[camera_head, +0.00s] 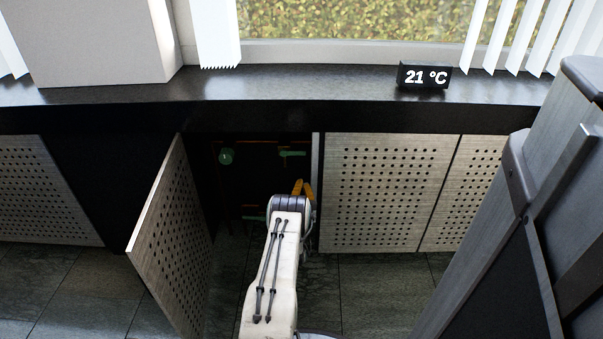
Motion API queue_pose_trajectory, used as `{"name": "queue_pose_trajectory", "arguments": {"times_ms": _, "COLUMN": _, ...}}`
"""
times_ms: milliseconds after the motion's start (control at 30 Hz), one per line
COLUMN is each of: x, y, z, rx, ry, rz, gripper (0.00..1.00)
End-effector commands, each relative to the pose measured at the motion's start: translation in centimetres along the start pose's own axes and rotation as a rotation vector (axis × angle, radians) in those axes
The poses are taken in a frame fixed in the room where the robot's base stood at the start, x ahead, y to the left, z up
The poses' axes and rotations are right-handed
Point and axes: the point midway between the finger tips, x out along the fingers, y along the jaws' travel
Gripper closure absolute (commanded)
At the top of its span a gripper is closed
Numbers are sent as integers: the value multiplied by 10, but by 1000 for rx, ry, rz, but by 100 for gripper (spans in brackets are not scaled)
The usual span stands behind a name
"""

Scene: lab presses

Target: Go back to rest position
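My gripper (302,188) has orange fingers that show just beyond the end of my white arm. It is in front of the dark opening of a cabinet (262,165), near the opening's right edge. My wrist hides part of it, so whether the fingers are open, shut or holding something cannot be told. Inside the cabinet are green valve-like handles, one round one (226,156) at the upper left and one flat one (292,153) at the upper right. Another green part shows low down, partly hidden behind my wrist.
A perforated door (172,235) stands swung open left of my arm. Closed perforated panels (385,190) lie to the right. A black ledge (300,85) runs above, carrying a 21 °C display (424,75). Tiled floor (375,290) shows below. A grey structure (520,230) fills the right side.

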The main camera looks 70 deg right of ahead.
Motion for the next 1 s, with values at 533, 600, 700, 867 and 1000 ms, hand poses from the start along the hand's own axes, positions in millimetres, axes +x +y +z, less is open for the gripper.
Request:
{"name": "queue_pose_trajectory", "arguments": {"times_ms": 533, "x": -39, "y": -2, "z": 1, "rx": 0, "ry": 0, "rz": -4, "gripper": 100}}
{"name": "queue_pose_trajectory", "arguments": {"times_ms": 600, "x": -41, "y": -2, "z": 1, "rx": 0, "ry": -1, "rz": -4, "gripper": 100}}
{"name": "queue_pose_trajectory", "arguments": {"times_ms": 700, "x": -42, "y": -2, "z": 1, "rx": 0, "ry": -2, "rz": -4, "gripper": 100}}
{"name": "queue_pose_trajectory", "arguments": {"times_ms": 867, "x": -42, "y": -3, "z": 0, "rx": 0, "ry": -2, "rz": -4, "gripper": 100}}
{"name": "queue_pose_trajectory", "arguments": {"times_ms": 1000, "x": -42, "y": -2, "z": 0, "rx": 0, "ry": -1, "rz": -4, "gripper": 100}}
